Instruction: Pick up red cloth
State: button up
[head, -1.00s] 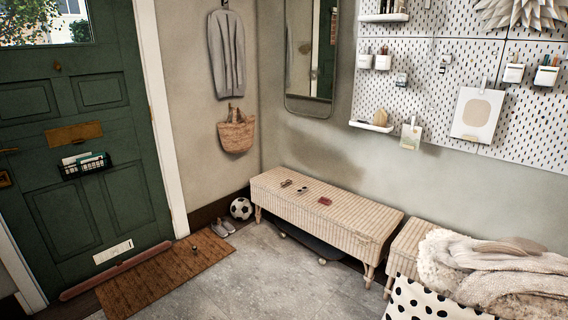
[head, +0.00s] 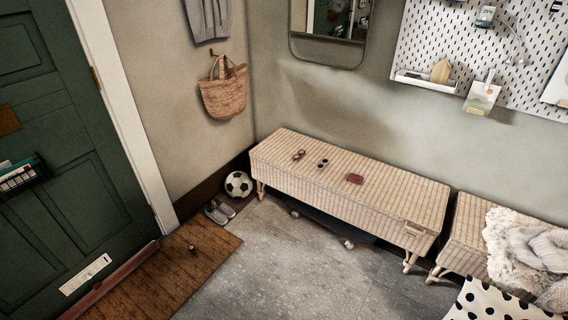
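A small red folded cloth (head: 355,179) lies flat on top of the long woven wicker bench (head: 400,199), right of the bench top's middle. To its left on the same bench lie a small dark two-part item (head: 322,164) and a pair of glasses (head: 299,155). My gripper is not in view.
A skateboard-like dark board is under the bench. A football (head: 238,184), shoes (head: 219,211) and a brown doormat (head: 187,262) are at left. A second bench (head: 463,238) with a fluffy throw and a dotted cushion (head: 497,304) is at right. The grey floor before the bench is clear.

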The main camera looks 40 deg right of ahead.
aim_at(353, 178)
jog(key=i+u, duration=0.25)
jog(key=i, duration=1)
jog(key=i+l+z, duration=0.1)
jog(key=i+z, duration=0.75)
jog(key=i+j+z, duration=0.1)
jog(key=i+z, duration=0.95)
jog(key=z, duration=0.15)
